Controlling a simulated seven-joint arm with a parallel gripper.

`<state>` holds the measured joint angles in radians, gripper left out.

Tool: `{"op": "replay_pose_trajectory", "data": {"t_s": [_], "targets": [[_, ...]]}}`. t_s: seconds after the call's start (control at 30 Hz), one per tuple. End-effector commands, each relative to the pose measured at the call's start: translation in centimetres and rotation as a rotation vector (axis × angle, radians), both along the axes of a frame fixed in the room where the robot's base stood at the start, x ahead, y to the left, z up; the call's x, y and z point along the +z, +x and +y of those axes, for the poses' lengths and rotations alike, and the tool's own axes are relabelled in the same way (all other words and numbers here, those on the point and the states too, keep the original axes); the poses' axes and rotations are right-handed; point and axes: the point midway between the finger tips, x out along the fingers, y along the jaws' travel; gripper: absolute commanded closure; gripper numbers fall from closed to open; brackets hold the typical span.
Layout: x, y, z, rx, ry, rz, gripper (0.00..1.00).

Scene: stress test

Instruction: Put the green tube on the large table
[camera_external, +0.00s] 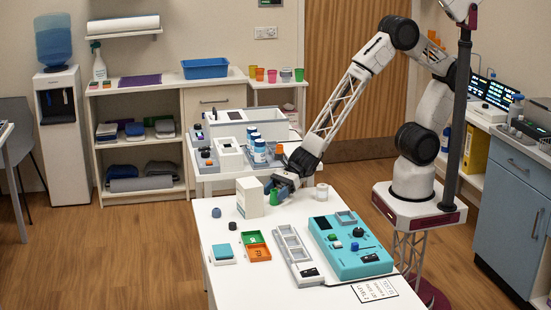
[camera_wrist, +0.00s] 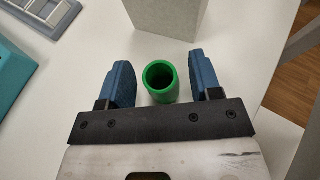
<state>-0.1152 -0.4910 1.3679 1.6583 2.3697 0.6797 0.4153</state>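The green tube (camera_wrist: 161,95) stands upright between my gripper's blue fingers in the wrist view, its open mouth facing the camera. My gripper (camera_wrist: 166,84) is open, with a gap on each side of the tube; neither finger touches it. In the external view my gripper (camera_external: 279,190) is low over the far end of the large white table (camera_external: 218,262), and a bit of green tube (camera_external: 273,197) shows beside the blue fingers. The tube appears to stand on this table; its base is partly hidden.
A white box (camera_external: 250,198) stands close to the gripper, left in the external view. A teal panel (camera_external: 350,245), a grey tray (camera_external: 293,248) and green and orange trays (camera_external: 258,253) lie nearer.

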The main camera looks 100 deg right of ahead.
Motion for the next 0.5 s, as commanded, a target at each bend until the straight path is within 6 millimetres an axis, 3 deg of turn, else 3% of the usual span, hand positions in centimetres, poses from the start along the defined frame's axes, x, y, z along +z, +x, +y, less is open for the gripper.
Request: {"op": "replay_pose_trajectory", "data": {"t_s": [0.5], "targets": [[0.58,-0.44,-0.35,0.0,-0.001,-0.001,0.42]]}}
